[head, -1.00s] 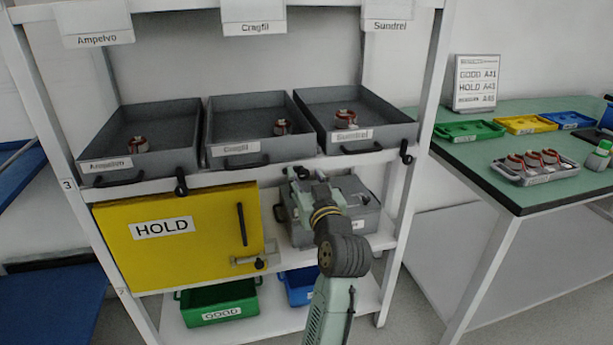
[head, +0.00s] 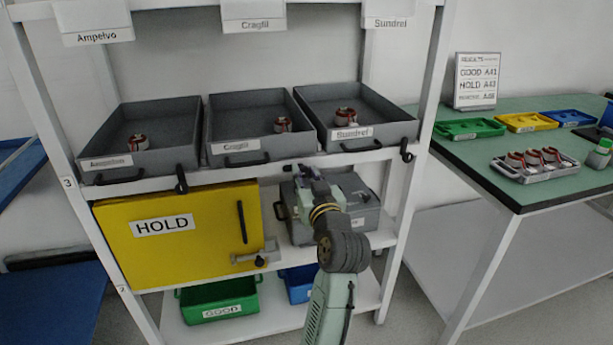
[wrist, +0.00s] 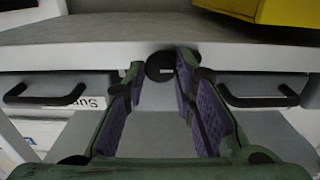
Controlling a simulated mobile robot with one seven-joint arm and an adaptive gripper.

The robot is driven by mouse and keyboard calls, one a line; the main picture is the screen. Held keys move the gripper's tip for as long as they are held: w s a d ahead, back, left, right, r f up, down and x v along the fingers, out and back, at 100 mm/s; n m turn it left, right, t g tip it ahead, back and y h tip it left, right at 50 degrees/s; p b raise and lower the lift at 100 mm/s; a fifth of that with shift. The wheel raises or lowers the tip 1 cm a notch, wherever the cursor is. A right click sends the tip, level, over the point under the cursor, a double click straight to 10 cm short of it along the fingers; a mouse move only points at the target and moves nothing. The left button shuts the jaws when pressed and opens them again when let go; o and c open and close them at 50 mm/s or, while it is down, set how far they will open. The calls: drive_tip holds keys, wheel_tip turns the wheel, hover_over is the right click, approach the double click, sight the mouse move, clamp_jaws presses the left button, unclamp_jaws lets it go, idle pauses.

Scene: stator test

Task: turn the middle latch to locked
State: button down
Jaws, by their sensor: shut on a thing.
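The middle latch (wrist: 160,66) is a round black knob with a small pale mark, on the white shelf edge between two bin handles in the wrist view. My gripper (wrist: 161,72) has its purple-padded fingers on either side of it and is shut on it. In the head view my gripper (head: 310,177) is at the shelf edge below the Cragfil and Sundrel bins and covers the latch, so its lever angle cannot be told.
Grey bins Ampelvo (head: 100,163), Cragfil (head: 222,148) and Sundrel (head: 372,133) stand above the latches. A yellow HOLD door (head: 190,258) is at lower left. A grey case (head: 365,215) sits behind my arm. A green table (head: 530,185) stands at right.

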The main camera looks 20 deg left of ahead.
drive_tip(key=shift+m, duration=0.4)
drive_tip(key=m+p, duration=0.2)
drive_tip(key=m, duration=0.2)
drive_tip(key=m+p, duration=0.2)
drive_tip(key=m, duration=0.2)
drive_tip(key=shift+w, duration=0.1)
drive_tip(key=m+p, duration=0.3)
drive_tip(key=m, duration=0.2)
drive_tip(key=shift+d, duration=0.1)
drive_tip(key=m+p, duration=0.2)
drive_tip(key=m, duration=0.2)
drive_tip(key=shift+p, duration=0.4)
drive_tip(key=shift+f, duration=0.1)
drive_tip(key=c, duration=1.4)
unclamp_jaws()
drive_tip(key=shift+o, duration=0.2)
